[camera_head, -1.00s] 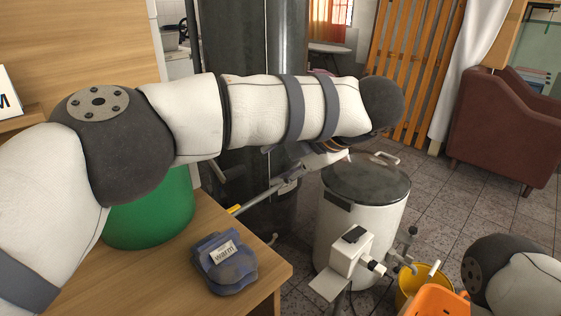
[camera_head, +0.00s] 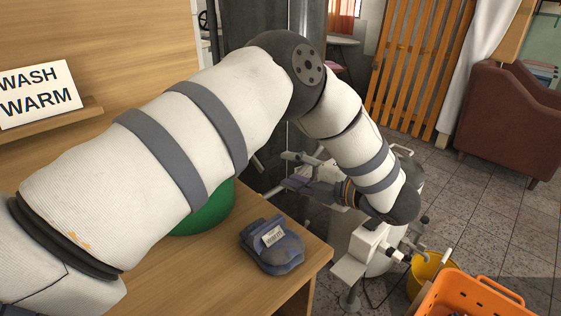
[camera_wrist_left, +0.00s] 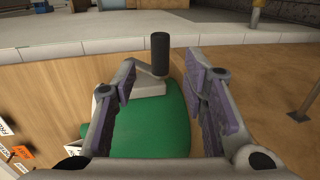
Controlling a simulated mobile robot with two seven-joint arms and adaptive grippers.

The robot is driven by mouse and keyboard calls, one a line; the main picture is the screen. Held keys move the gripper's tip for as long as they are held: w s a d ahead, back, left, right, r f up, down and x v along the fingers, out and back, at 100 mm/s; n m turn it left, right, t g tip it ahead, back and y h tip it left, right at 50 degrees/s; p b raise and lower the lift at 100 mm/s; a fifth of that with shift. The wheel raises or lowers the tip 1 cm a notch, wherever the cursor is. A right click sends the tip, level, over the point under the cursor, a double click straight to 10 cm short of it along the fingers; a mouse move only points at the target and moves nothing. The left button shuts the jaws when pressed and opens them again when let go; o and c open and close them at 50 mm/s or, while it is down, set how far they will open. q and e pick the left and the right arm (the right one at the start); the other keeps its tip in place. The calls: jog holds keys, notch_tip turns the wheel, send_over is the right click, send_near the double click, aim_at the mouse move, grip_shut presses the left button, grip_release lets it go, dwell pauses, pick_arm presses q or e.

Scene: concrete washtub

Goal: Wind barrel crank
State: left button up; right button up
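In the left wrist view, a dark upright cylindrical handle (camera_wrist_left: 160,53) stands on a pale block beside a rounded green barrel (camera_wrist_left: 150,130). The handle shows between and beyond my open left fingers (camera_wrist_left: 160,76); no contact is visible. In the head view my left arm crosses the picture, and my left gripper (camera_head: 293,170) points left behind the table. The green barrel (camera_head: 208,212) is mostly hidden by my arm there, and I cannot make out the handle. My right gripper is not in view.
A wash sign (camera_head: 38,94) stands on a shelf. A white pot-like vessel (camera_head: 408,168) is partly behind my arm, near a yellow bucket (camera_head: 423,272) and an orange crate (camera_head: 465,295).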

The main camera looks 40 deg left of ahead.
aim_at(275, 163)
pick_arm(q)
jog(key=x, duration=0.7)
jog(key=shift+a+f, duration=0.1)
jog(key=shift+a, duration=0.25)
grip_shut()
